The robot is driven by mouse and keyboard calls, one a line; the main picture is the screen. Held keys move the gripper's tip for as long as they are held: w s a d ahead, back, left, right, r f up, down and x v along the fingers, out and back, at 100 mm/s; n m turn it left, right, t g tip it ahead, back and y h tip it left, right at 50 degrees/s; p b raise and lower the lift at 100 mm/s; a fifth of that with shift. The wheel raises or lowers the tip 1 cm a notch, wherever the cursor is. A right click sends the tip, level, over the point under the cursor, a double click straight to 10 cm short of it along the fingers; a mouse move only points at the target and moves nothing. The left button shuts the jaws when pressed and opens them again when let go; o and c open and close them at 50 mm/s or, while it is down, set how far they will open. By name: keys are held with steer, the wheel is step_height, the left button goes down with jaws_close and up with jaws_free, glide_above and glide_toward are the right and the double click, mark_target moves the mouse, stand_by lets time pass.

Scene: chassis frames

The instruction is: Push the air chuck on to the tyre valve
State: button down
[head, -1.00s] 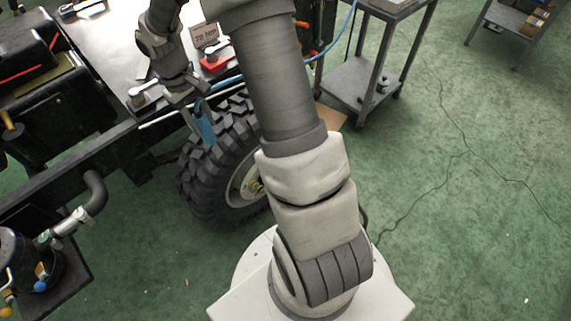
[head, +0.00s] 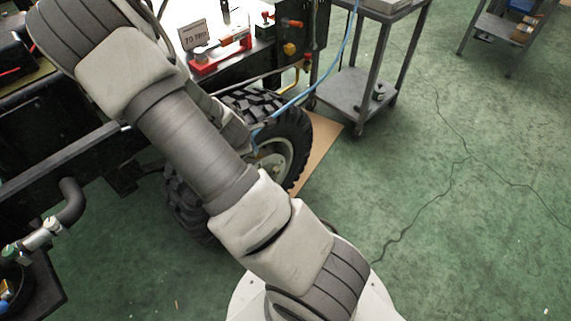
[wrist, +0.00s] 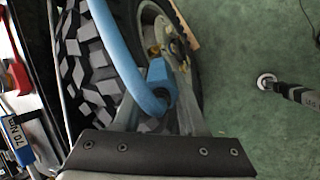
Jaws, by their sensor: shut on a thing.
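The blue air chuck (wrist: 158,73) is in the wrist view, with a thick blue hose (wrist: 118,57) curving up from it. My gripper (wrist: 162,88) is shut on the chuck, one finger on each side. The chuck is in front of the wheel rim (wrist: 161,22), close to the black treaded tyre (wrist: 88,77). I cannot make out the valve, nor tell whether the chuck touches anything. In the head view the tyre (head: 294,131) and rim (head: 281,153) show partly behind my arm, with the hose (head: 301,100) running down to the wheel. My gripper is hidden there.
The dark chassis rail (head: 62,161) runs left of the wheel. A grey cart (head: 352,88) stands right of the wheel. Green floor (head: 460,200) to the right is clear.

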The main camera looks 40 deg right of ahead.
steer(key=s+d+f+n+t+y+b, duration=0.4)
steer(key=d+f+n+t+b, duration=0.3)
steer(key=d+f+n+b, duration=0.1)
steer(key=shift+s+d+f+t+b, duration=0.3)
steer(key=shift+d+f+b, duration=0.3)
steer(key=shift+f+b, duration=0.8)
steer(key=shift+r+b, duration=0.35)
steer(key=shift+b, duration=0.2)
steer(key=shift+a+b+x, duration=0.2)
steer(key=shift+b+x, duration=0.6)
steer(key=shift+x, duration=0.6)
steer(key=shift+a+b+x, duration=0.15)
steer(key=shift+b+x, duration=0.6)
steer(key=shift+x, duration=0.65)
steer(key=shift+a+x, duration=0.1)
steer(key=shift+x, duration=0.8)
steer(key=shift+a+x, duration=0.15)
steer(key=shift+x, duration=0.75)
